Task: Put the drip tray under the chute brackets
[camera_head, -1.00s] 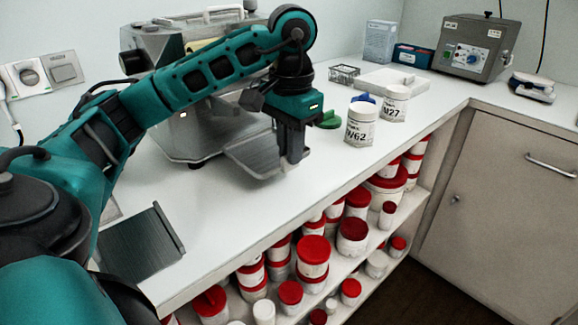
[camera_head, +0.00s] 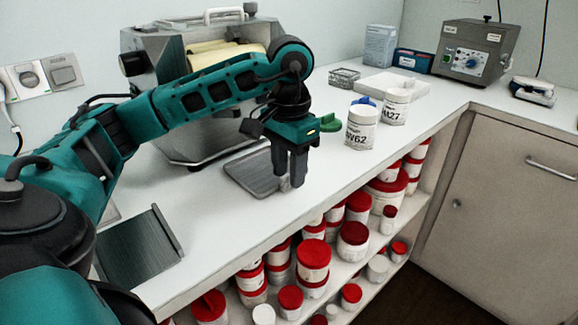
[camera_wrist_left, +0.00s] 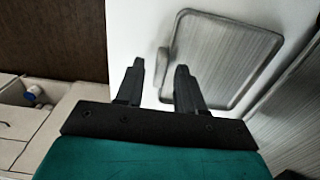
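The drip tray (camera_head: 250,170), a shallow grey metal tray with a raised rim, lies flat on the white counter in front of the mill. In the left wrist view the tray (camera_wrist_left: 225,60) shows with a small tab on its near side. My left gripper (camera_head: 290,184) points down at the tray's right end. In the left wrist view its fingers (camera_wrist_left: 159,68) are apart, with the tab between them and a gap visible beside it. I cannot make out the chute brackets; my arm covers part of the mill's front. My right gripper is not in view.
The steel mill (camera_head: 160,80) with cream rollers stands behind my arm. A dark metal plate (camera_head: 140,247) lies at the counter's left front. Labelled jars (camera_head: 361,128) and a green object (camera_head: 325,121) stand to the right. Red-lidded jars fill the shelf below the counter edge.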

